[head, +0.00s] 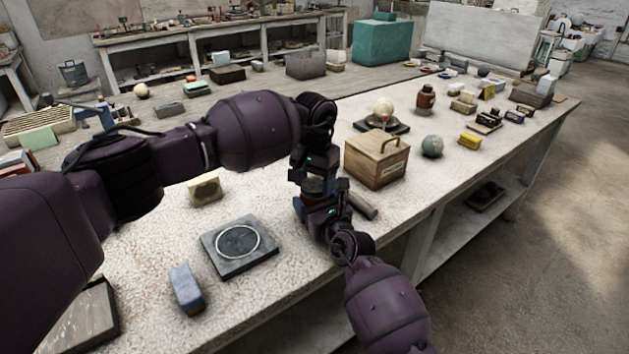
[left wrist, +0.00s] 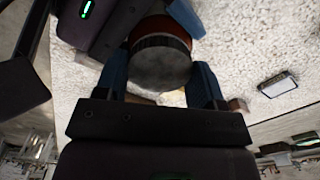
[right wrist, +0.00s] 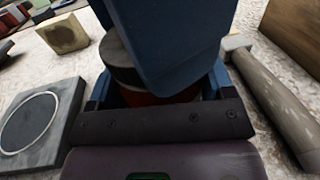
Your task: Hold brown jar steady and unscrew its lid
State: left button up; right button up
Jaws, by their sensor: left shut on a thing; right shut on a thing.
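The brown jar (head: 315,187) stands between my two grippers near the table's front edge, mostly covered by them in the head view. My left gripper (head: 318,172) comes from above, its blue fingers shut on the dark grey lid, which shows in the left wrist view (left wrist: 162,66). My right gripper (head: 318,203) comes from the front, shut on the jar's red-brown body, visible in the right wrist view (right wrist: 160,97). The lid (right wrist: 116,55) sits on top of the body there, partly hidden by a left finger. Whether it has turned cannot be told.
A wooden box with a handle (head: 377,160) stands close to the right. A hammer-like tool (right wrist: 275,95) lies beside my right gripper. A dark square plate with a ring (head: 239,246), a blue-grey block (head: 186,288) and a yellowish block (head: 206,190) lie to the left.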

pick_arm(q)
jog(key=n, duration=1.5)
jog(key=shift+r, duration=0.1)
jog(key=n, duration=0.6)
jog(key=shift+n, duration=0.4)
jog(key=n, duration=1.3)
jog(key=shift+n, duration=0.3)
jog(key=n, duration=0.6)
jog(key=shift+n, duration=0.3)
jog(key=n, duration=0.5)
jog(key=shift+n, duration=0.3)
jog(key=n, duration=0.6)
jog(key=shift+r, duration=0.1)
jog(key=shift+r, duration=0.65)
